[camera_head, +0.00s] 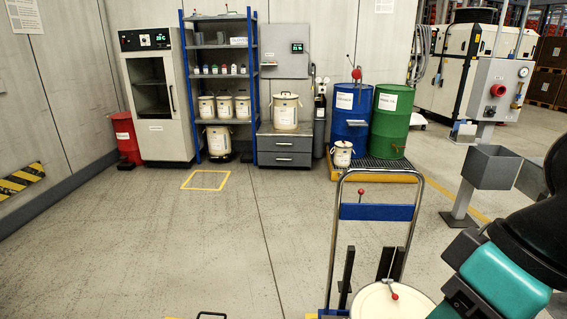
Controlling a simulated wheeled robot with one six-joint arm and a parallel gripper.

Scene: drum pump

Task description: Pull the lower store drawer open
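The store drawers are in a grey low cabinet against the back wall, with two dark drawer fronts one above the other. The lower store drawer (291,160) looks shut, flush below the upper drawer (291,145). Each front has a small light handle. A white drum with a lid (285,113) stands on top of the cabinet. My arm enters at the lower right, far from the drawers. My gripper is not in view, so its state does not show.
A blue-framed hand truck (377,212) with a white-lidded drum (390,303) stands close in front, right of centre. A grey bin on a post (490,167) stands to the right. Blue and green drums (390,122) stand on a yellow-edged pallet. The floor before the drawers is clear.

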